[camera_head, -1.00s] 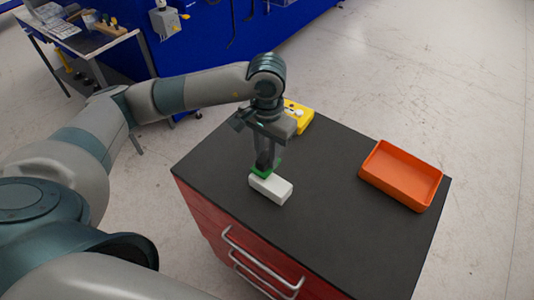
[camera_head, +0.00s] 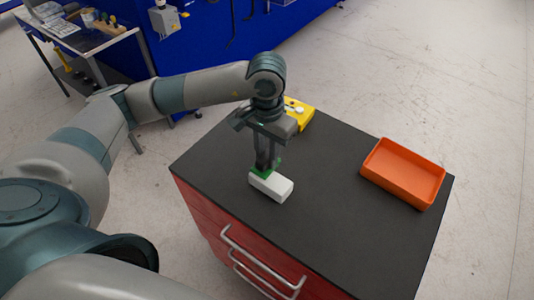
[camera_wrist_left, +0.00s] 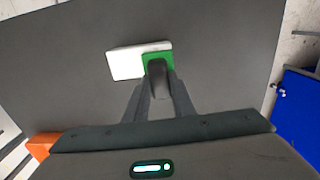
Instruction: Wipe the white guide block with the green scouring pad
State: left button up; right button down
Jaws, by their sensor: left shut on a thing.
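The white guide block (camera_head: 271,187) lies on the dark top of the red drawer cabinet (camera_head: 330,212). My left gripper (camera_head: 264,168) points down over the block's far-left end. It is shut on the green scouring pad (camera_head: 279,162), which sits at the block's top; I cannot tell whether the two touch firmly. In the left wrist view the green pad (camera_wrist_left: 151,56) covers the right end of the white block (camera_wrist_left: 125,63), with the gripper (camera_wrist_left: 158,68) over the pad. The fingers hide part of the pad. My right gripper is out of view.
An orange tray (camera_head: 381,183) stands empty at the right of the cabinet top. A yellow object (camera_head: 302,114) with a white part lies at the back edge, behind my gripper. The cabinet top between block and tray is clear.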

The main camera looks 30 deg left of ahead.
aim_at(257, 173)
pick_arm(q)
jog(key=shift+f, duration=0.15)
jog(key=shift+s, duration=0.1)
jog(key=shift+s+a+b, duration=0.1)
jog(key=shift+s+b, duration=0.35)
jog(key=shift+b, duration=0.05)
jog(key=shift+s+a+b, duration=0.2)
jog(key=shift+s+b, duration=0.35)
jog(key=shift+s, duration=0.85)
